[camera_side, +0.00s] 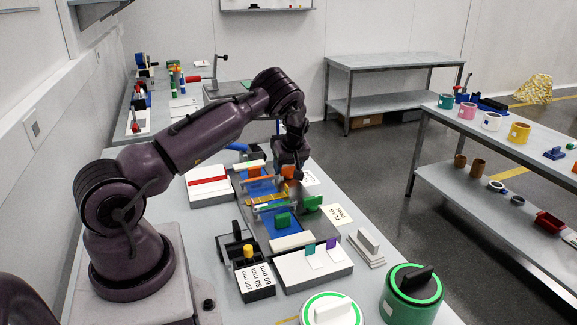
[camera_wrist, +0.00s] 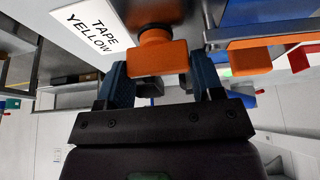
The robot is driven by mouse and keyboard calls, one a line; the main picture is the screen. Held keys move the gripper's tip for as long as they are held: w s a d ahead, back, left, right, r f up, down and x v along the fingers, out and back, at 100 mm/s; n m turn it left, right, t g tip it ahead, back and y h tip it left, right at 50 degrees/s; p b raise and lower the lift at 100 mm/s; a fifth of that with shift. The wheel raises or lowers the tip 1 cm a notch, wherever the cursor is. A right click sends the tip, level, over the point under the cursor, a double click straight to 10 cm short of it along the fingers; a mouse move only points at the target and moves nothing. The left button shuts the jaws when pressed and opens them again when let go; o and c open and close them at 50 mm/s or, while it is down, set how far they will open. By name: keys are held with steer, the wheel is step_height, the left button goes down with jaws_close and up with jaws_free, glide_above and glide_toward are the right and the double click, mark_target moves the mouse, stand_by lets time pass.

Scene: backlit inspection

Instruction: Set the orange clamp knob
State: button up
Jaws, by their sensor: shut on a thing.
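The orange clamp knob (camera_wrist: 157,57) is a block-shaped handle below a round orange collar in the wrist view. My gripper (camera_wrist: 163,72) has its two blue fingers on either side of the knob and is shut on it. In the side view my gripper (camera_side: 290,168) is low over the far right part of the fixture on the table, and an orange piece (camera_side: 288,172) shows just beneath it. The fingers are too small there to make out fully.
A card reading "TAPE YELLOW" (camera_wrist: 92,28) lies beside the knob. Blocks, a white box with a red bar (camera_side: 208,181), a labelled black box (camera_side: 256,282) and a green round dial (camera_side: 413,285) crowd the table. Another table with mugs stands at right.

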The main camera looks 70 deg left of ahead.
steer(key=shift+d+f, duration=0.4)
steer(key=shift+d, duration=0.3)
steer(key=o, duration=0.9)
steer(key=a+v, duration=0.1)
steer(key=v, duration=0.7)
steer(key=shift+w+r, duration=0.3)
steer(key=shift+r, duration=0.15)
